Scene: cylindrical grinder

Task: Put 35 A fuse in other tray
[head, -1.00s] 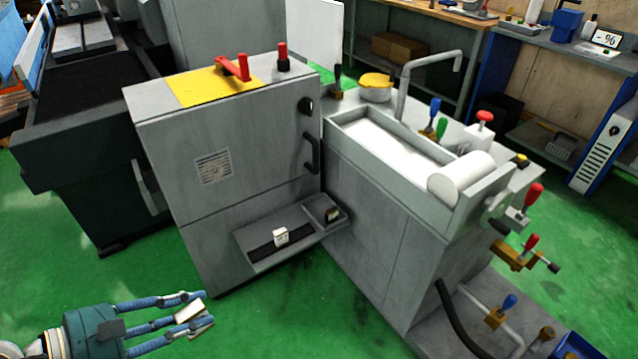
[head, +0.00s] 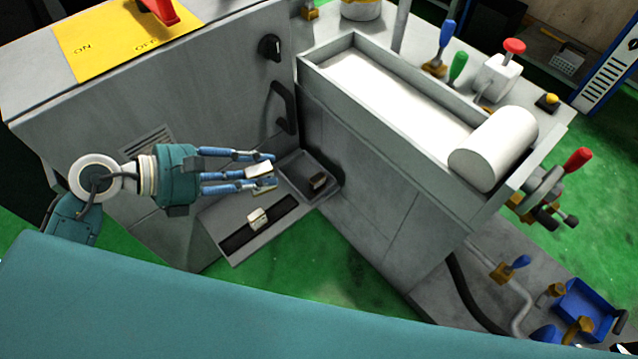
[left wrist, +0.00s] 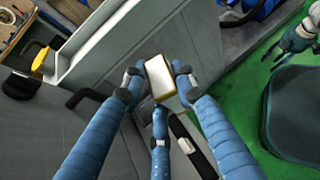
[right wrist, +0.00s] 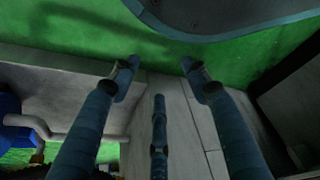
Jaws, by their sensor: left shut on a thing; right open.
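My left gripper (head: 268,172) is shut on a small pale block, the held fuse (head: 258,169). Its pale face with a yellowish edge shows between the fingers in the left wrist view (left wrist: 159,77). No label is readable. The gripper is above the grey shelf on the cabinet front, just left of the small square tray (head: 296,172). A second pale fuse (head: 258,218) sits on the black strip of the longer tray (head: 236,260). My right gripper (right wrist: 160,78) is open and empty, away from the trays.
The grey cabinet (head: 220,80) with a black handle (head: 283,108) stands behind the trays. The grinder body (head: 370,190) rises close on the right of the small tray. A blue bin (head: 588,300) is at lower right. Green floor is open in front.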

